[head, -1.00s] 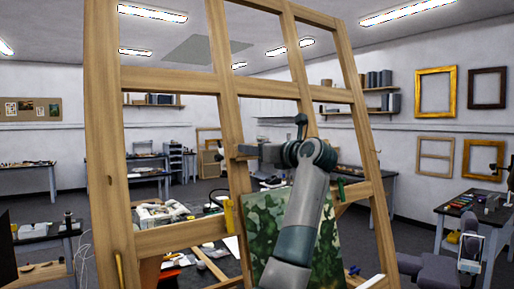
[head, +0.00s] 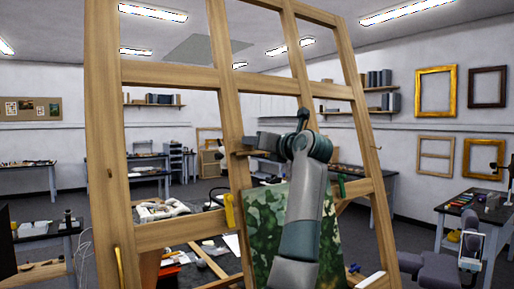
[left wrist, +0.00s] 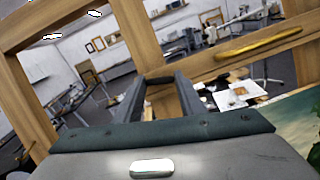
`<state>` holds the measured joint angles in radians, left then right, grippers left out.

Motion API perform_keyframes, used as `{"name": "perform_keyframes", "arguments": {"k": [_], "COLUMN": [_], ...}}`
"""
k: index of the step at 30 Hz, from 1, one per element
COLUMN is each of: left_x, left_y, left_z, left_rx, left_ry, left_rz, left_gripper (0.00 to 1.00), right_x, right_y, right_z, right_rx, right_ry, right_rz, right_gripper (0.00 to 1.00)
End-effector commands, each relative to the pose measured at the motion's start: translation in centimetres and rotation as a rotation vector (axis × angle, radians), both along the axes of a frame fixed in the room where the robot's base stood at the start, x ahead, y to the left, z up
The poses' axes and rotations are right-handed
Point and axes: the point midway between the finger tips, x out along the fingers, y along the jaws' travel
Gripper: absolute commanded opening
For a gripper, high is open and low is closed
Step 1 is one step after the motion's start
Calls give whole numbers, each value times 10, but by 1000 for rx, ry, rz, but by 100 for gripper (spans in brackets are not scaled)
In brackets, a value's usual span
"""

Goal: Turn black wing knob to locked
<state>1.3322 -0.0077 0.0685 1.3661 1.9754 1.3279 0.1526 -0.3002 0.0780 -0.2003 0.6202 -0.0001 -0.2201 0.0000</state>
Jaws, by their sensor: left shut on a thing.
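A wooden easel frame (head: 230,115) with upright posts and crossbars fills the middle of the head view. My left gripper (head: 258,141) reaches the middle post from the right, level with a small wooden piece on it. In the left wrist view, the gripper (left wrist: 161,88) has its two dark fingers around a small black piece, the wing knob (left wrist: 160,80), in front of the wooden post. The fingers hide most of the knob, and its exact angle is hard to read. My right gripper is not seen.
A green mottled painting (head: 264,225) stands on the easel below and behind my left arm. A yellow piece (head: 229,210) sits on the lower crossbar; a green one (head: 341,187) is at right. A cluttered table (head: 185,265) lies behind the easel.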

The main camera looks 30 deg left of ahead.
Motion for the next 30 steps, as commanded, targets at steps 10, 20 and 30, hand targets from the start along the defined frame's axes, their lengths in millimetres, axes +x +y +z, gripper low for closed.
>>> {"name": "perform_keyframes", "arguments": {"k": [10,20,30], "left_x": [-1,-2,-3], "left_y": [-1,0,1], "left_z": [-1,0,2], "left_rx": [114,231,351], "left_ry": [272,549,838], "left_rz": [-91,-176,-266], "left_gripper": [14,14,14], "right_x": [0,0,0], "right_y": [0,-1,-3], "right_z": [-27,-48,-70], "right_rx": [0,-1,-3], "right_ry": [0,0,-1], "right_rz": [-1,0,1], "right_gripper": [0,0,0]}}
